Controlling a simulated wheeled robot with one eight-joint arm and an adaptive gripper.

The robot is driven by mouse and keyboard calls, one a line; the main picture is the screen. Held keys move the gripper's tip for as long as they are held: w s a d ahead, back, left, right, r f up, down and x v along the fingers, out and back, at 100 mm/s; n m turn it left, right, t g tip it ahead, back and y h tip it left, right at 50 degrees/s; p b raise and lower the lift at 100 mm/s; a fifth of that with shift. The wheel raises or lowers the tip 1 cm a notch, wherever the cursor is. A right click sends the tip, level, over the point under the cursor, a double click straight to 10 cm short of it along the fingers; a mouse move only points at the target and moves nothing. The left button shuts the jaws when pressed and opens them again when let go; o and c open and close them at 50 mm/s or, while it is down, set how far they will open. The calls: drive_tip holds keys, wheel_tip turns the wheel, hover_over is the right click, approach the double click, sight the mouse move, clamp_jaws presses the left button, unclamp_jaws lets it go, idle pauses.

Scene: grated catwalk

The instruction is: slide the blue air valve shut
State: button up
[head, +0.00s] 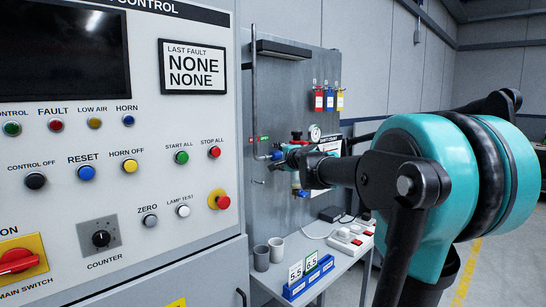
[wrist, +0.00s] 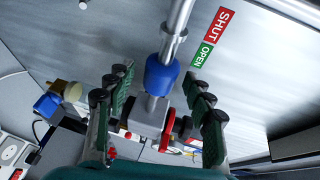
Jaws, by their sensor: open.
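The blue air valve (wrist: 162,75) is a sleeve on a metal pipe (wrist: 176,30) in the wrist view. It sits beside the green OPEN part of a label (wrist: 203,56); the red SHUT part (wrist: 223,24) is further up along the pipe. My gripper (wrist: 158,80) is open, with one padded finger on each side of the valve and visible gaps between. In the head view the valve (head: 276,155) shows small at the pipe's foot, and my arm hides most of what is right of it.
A regulator block with a red knob (wrist: 170,130) lies just below the valve, between my fingers. In the head view a control panel (head: 130,160) fills the left.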

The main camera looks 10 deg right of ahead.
sight(273, 155)
drive_tip(key=x, duration=0.5)
drive_tip(key=shift+w+a+f, duration=0.1)
drive_tip(key=shift+w, duration=0.25)
drive_tip(key=shift+c, duration=0.5)
clamp_jaws()
